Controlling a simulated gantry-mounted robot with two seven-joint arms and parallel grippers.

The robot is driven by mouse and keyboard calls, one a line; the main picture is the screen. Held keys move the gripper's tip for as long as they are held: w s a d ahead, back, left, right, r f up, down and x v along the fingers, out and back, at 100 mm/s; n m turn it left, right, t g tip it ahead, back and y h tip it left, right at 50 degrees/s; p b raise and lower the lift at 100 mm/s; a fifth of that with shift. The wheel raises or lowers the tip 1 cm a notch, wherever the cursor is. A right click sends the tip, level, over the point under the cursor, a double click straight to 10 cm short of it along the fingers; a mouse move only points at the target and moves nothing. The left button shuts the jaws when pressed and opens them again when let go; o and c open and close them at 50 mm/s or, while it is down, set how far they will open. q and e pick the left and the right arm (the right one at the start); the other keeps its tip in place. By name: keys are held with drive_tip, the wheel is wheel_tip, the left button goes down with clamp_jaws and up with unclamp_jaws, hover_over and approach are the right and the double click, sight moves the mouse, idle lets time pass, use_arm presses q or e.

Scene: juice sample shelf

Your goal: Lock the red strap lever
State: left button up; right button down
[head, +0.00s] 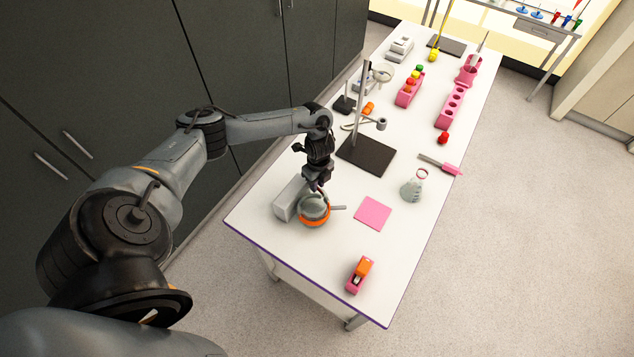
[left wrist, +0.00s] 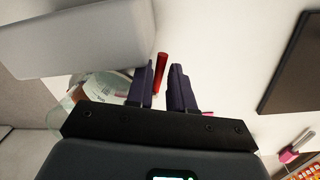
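A red rod-like piece (left wrist: 161,70), which looks like the red strap lever, shows in the left wrist view just beyond my left gripper's fingertips (left wrist: 162,74). It lies close to the left finger, and I cannot tell whether they touch. The fingers are apart with nothing clearly held between them. In the head view my left gripper (head: 317,186) points down just over a round grey vessel with an orange band (head: 315,212). The lever cannot be made out there. A clear rounded vessel (left wrist: 82,93) shows partly behind the gripper in the wrist view. My right gripper is not in view.
A light grey block (head: 290,199) stands against the vessel's left side. A dark stand base (head: 366,155) with a metal rod is behind. A pink square (head: 373,213), a flask (head: 412,189) and a pink-and-orange dispenser (head: 360,275) stand to the right, with bare table between.

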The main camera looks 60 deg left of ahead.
use_arm(q)
clamp_jaws()
drive_tip(key=shift+s+r+n+p, duration=0.2)
drive_tip(key=shift+n+p, duration=0.2)
drive_tip(key=shift+p, duration=0.45)
drive_tip(key=shift+f, duration=0.2)
drive_tip(key=shift+o, duration=0.2)
unclamp_jaws()
wheel_tip(320, 180, up, 11)
drive_tip(key=p, duration=0.1)
drive_tip(key=shift+w, duration=0.25)
